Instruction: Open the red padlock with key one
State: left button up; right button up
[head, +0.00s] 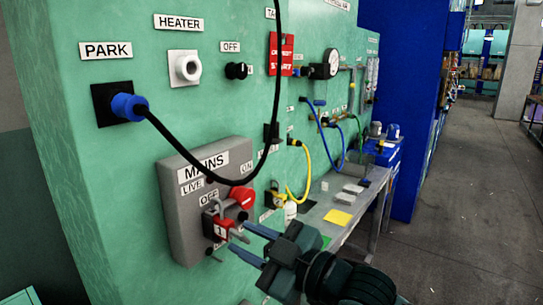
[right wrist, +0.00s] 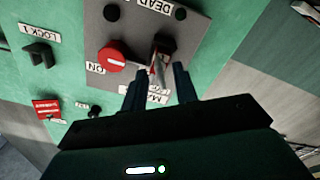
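The red padlock (head: 220,229), marked with a 1, hangs at the lower part of the grey MAINS box beside the OFF label. A grey metal shackle or hasp shows around it. My right gripper (head: 243,240) is just right of the padlock, fingers apart and pointing at it. In the right wrist view the two blue fingers (right wrist: 160,72) stand apart below a grey metal part (right wrist: 162,52) with a small red bit; most of the padlock is hidden there. I cannot make out key one. My left gripper is not in view.
A red knob (head: 242,197) sits on the MAINS box (head: 180,220), just above my right gripper. A black cable (head: 185,170) with a blue plug loops in front of the box. A grey bench (head: 318,215) with a yellow pad stands to the right. The floor at right is clear.

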jog(key=shift+o, duration=0.3)
jog(key=o, duration=0.5)
jog(key=b+v, duration=0.4)
jog(key=v, duration=0.9)
jog(key=w+d+f+m+t+h, duration=0.1)
jog(key=d+f+m+h, duration=0.15)
jog(key=f+m, duration=0.45)
jog(key=w+d+f+m+t+h, duration=0.1)
jog(key=w+f+m+t+h, duration=0.15)
jog(key=f, duration=0.95)
jog(key=s+d+f+m+g+h, duration=0.2)
jog(key=s+f, duration=0.4)
jog(key=f, duration=0.4)
jog(key=s+d+f+m+g+h, duration=0.1)
jog(key=s+d+f+m+h, duration=0.1)
jog(key=s+f, duration=0.5)
notch_tip(320, 180, down, 4)
jog(key=shift+f+m+g+h, duration=0.1)
jog(key=shift+m+g+h, duration=0.3)
jog(key=shift+h, duration=0.8)
